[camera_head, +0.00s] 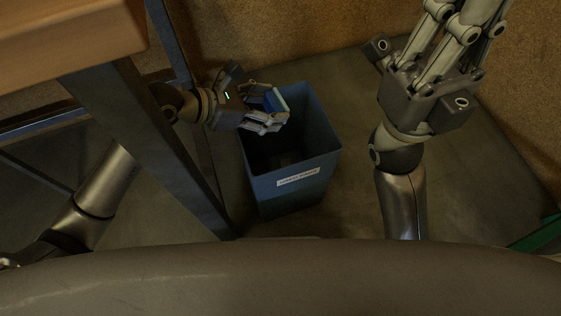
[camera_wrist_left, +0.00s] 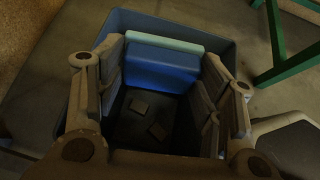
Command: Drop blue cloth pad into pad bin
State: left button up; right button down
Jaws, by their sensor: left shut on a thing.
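The blue cloth pad (camera_head: 272,101) is a block with a pale green layer along one side. My left gripper (camera_head: 270,108) is shut on it and holds it over the mouth of the pad bin (camera_head: 290,193). In the left wrist view the pad (camera_wrist_left: 160,68) sits between the two fingers, with the bin's rim (camera_wrist_left: 226,48) around and beyond it. The bin is a dark blue, open-topped box with a white label on its front. My right gripper (camera_head: 465,20) is to the right of the bin, pointing up; its fingertips are cut off by the frame.
Two small dark pieces (camera_wrist_left: 139,107) lie on the bin's floor. A wooden table (camera_head: 70,40) with dark metal legs stands left of the bin, close to my left arm. A green frame (camera_head: 540,232) is at the lower right. Floor right of the bin is bare.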

pick_arm(q)
jog(key=o, duration=1)
jog(key=v, duration=1.2)
